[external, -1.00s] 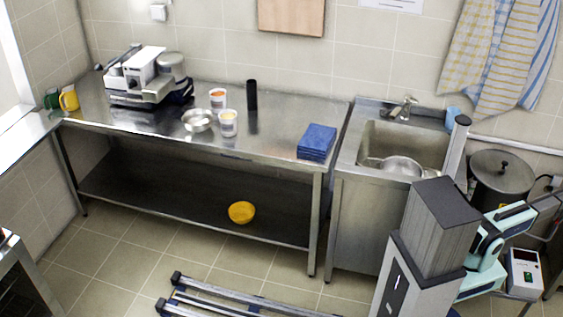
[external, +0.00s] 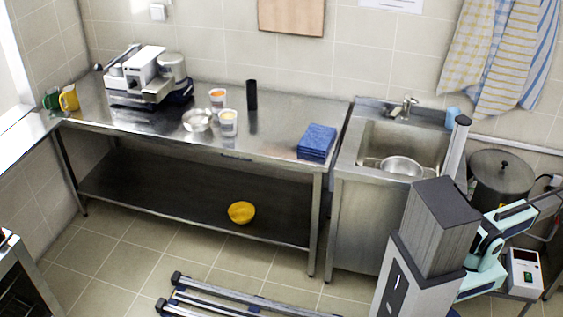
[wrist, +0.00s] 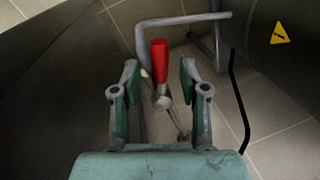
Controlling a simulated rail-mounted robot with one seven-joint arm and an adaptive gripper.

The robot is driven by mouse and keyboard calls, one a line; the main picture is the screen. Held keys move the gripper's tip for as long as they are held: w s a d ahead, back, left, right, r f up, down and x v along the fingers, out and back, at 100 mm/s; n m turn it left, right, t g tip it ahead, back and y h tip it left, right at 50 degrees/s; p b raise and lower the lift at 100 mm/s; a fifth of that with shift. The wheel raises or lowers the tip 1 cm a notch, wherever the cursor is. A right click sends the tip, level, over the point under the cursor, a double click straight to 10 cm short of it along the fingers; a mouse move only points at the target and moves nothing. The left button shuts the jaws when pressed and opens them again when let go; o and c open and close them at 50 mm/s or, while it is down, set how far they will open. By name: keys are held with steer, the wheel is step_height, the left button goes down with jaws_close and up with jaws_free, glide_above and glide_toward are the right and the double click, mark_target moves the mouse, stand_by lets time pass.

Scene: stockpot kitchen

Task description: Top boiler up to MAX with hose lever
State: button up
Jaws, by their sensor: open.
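In the wrist view a red lever handle (wrist: 159,60) on a metal stem stands upright between the fingers of my gripper (wrist: 159,88). The fingers are open on either side of it, with gaps showing; I cannot tell the depth between them. A grey bent pipe (wrist: 180,20) runs behind and above the handle. In the external view a large dark pot with a lid (external: 500,178), likely the boiler, stands right of the sink. My gripper does not show there. No water level or MAX mark can be made out.
A dark curved surface fills the wrist view's left side, and a panel with a yellow warning sticker (wrist: 280,34) is at right. A black cable (wrist: 238,95) hangs right of my gripper. A white box with a display (external: 524,270) is near my arm. The sink (external: 415,140) holds a metal pan (external: 400,167).

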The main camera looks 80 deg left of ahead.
step_height(320, 180, up, 10)
steer(key=w+d, duration=0.1)
steer(key=shift+d, duration=0.25)
steer(key=shift+w+f, duration=0.1)
